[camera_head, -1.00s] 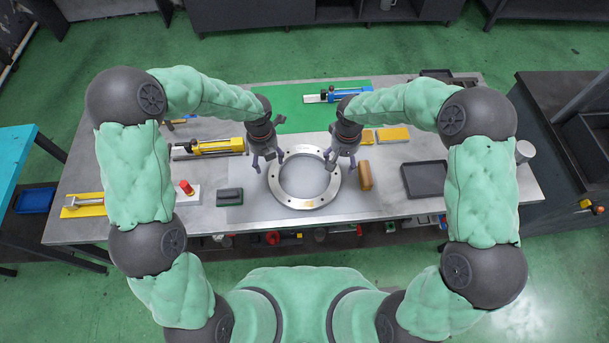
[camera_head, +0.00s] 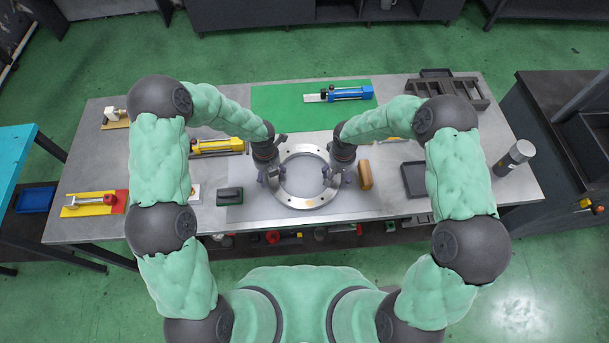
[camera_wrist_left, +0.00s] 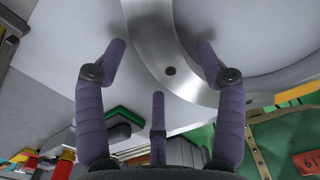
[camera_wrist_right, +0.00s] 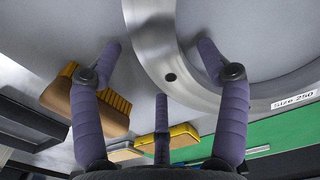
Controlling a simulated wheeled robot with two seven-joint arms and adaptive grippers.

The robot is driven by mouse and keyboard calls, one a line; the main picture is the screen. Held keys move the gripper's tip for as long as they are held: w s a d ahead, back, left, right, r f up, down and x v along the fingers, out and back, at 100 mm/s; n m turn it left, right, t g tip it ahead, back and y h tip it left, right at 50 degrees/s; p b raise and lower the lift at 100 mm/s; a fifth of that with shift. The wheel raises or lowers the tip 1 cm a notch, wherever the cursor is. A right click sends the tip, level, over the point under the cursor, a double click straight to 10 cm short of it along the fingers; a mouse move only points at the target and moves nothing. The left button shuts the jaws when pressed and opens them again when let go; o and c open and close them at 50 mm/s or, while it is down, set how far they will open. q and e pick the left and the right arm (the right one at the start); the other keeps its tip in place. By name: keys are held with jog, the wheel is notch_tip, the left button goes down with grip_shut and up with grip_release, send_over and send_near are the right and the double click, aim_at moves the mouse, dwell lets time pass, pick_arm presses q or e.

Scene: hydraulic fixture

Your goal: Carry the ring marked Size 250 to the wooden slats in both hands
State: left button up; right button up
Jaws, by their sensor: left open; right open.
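The ring marked Size 250 (camera_head: 304,203) is a flat silver ring with bolt holes, lying on a grey sheet at the table's middle. Its label shows in the right wrist view (camera_wrist_right: 294,101). My left gripper (camera_head: 272,177) is open at the ring's left side, and its fingers show on either side of the rim in the left wrist view (camera_wrist_left: 160,65). My right gripper (camera_head: 335,178) is open at the ring's right side, its fingers also astride the rim in the right wrist view (camera_wrist_right: 160,65). I cannot tell whether any finger touches the ring. I cannot make out any wooden slats for certain.
A wooden brush (camera_head: 365,175) lies close to the ring's right. A black tray (camera_head: 414,181) is further right. A dark green-topped block (camera_head: 230,196) stands left. A yellow cylinder (camera_head: 217,146) and a blue cylinder (camera_head: 347,94) on a green mat (camera_head: 277,103) lie behind.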

pick_arm(q)
grip_shut()
pick_arm(e)
grip_shut()
jog(key=shift+w, duration=0.1)
pick_arm(q)
jog(key=shift+w+r, duration=0.1)
jog(key=shift+r, duration=0.05)
pick_arm(e)
jog(key=shift+r, duration=0.2)
